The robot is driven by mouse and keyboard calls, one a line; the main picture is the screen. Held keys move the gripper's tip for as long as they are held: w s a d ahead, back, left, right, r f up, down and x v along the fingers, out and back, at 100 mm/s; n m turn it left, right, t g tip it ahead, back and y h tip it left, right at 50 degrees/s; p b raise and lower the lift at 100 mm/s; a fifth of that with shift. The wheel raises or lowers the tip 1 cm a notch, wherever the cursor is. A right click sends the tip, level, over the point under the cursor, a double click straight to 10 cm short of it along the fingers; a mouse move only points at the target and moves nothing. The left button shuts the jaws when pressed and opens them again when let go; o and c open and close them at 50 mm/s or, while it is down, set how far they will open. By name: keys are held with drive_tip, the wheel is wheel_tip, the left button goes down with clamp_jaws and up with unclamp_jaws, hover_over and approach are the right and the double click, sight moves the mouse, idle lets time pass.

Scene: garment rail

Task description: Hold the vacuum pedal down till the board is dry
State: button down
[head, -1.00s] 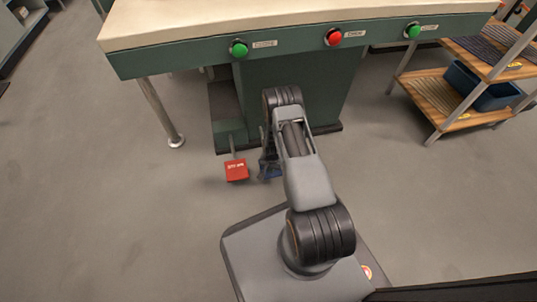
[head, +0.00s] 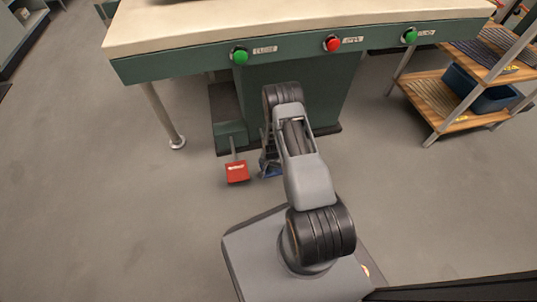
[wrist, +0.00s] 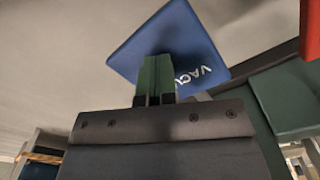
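The blue vacuum pedal (wrist: 200,40) fills the upper middle of the wrist view, with white letters partly visible. In the head view only a bit of the blue pedal (head: 273,172) shows beside my arm. My gripper (wrist: 155,78) has its two green-tipped fingers side by side, shut with nothing between them. The fingertips overlap the blue pedal's face in the wrist view; I cannot tell whether they touch it or how far the pedal is pressed. In the head view the gripper is mostly hidden by my arm.
A red pedal (head: 237,171) is close on the left of the blue one. The pressing table (head: 180,38) overhangs above, with green and red buttons on its front. A wooden shelf rack (head: 450,105) stands on the right. Floor on the left is clear.

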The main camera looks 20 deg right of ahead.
wheel_tip(320, 180, up, 7)
drive_tip(key=p, duration=0.4)
drive_tip(key=shift+r, duration=0.15)
idle(0.4)
